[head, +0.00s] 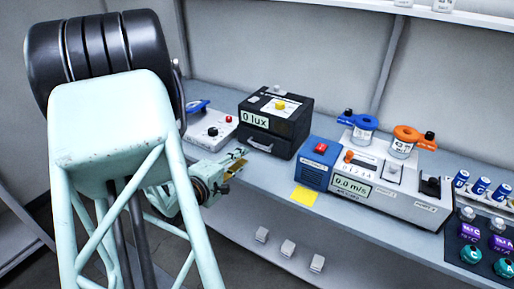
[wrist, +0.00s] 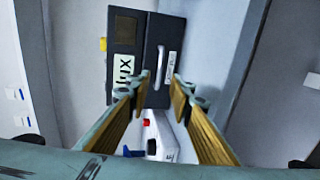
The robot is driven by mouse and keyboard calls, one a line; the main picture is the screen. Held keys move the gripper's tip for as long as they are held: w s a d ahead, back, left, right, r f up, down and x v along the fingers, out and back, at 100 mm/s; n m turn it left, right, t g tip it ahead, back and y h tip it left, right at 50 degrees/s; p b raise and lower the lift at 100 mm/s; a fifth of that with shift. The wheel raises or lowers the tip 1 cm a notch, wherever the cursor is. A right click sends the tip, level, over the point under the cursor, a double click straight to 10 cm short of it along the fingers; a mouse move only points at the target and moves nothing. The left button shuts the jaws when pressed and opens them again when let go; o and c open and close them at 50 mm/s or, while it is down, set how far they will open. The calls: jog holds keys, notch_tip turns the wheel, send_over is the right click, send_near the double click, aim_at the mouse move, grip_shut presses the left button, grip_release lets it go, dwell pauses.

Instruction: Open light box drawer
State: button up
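The light box (head: 275,118) is a black box with a "0 lux" display and a yellow knob on top. It stands on the bench at the back, left of centre. Its drawer (head: 268,144) is the lower front part, with a pale bar handle (head: 260,146), and looks shut. In the wrist view the light box (wrist: 126,30) lies ahead, turned on its side, and the drawer handle (wrist: 160,67) shows between the fingers. My gripper (head: 238,162) is in front of the drawer, a little to its left. In the wrist view my gripper (wrist: 160,86) is open and empty, apart from the handle.
A white unit with a red button (head: 214,128) stands left of the light box. A blue and white wind device (head: 350,176) stands to the right. A yellow note (head: 305,196) lies near the bench edge.

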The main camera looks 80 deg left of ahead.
jog(key=x, duration=1.1)
jog(key=shift+w+a+f+b, duration=0.1)
jog(key=shift+w+a+b, duration=0.05)
jog(key=shift+a+b, duration=0.2)
jog(key=shift+c, duration=0.2)
grip_shut()
